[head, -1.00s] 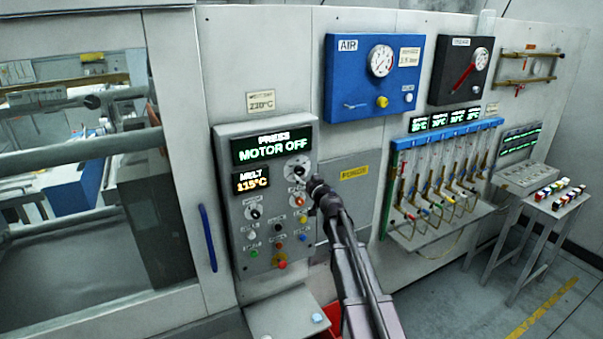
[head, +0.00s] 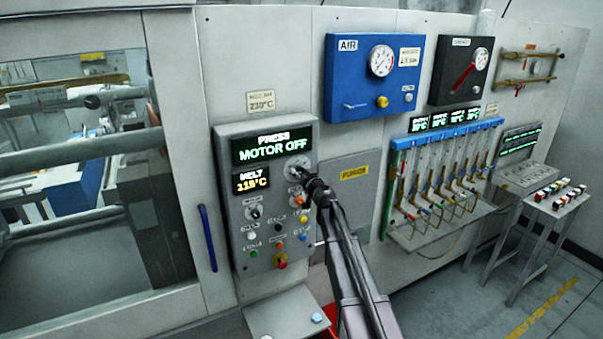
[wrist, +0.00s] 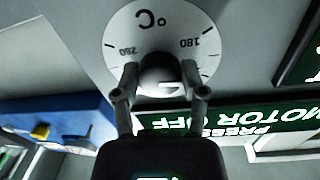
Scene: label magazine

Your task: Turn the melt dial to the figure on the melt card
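The melt dial is a round white plate marked °C, with 180 and 260 visible, around a dark knob (wrist: 160,76); it is on the press panel (head: 222,190). My gripper (wrist: 160,82) is at the dial, one finger on each side of the knob. The fingers look open, and I cannot tell whether they touch it. In the head view my gripper (head: 304,176) partly covers the dial (head: 297,164). The melt card (head: 260,101) above the panel seems to read 230°C. The melt display (head: 251,181) shows about 115°C, blurred.
The press display (head: 271,148) reads MOTOR OFF, just above the dial. Smaller knobs and coloured buttons (head: 280,261) sit below it. A blue air panel (head: 345,88) and a row of flow tubes (head: 440,175) are to the right.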

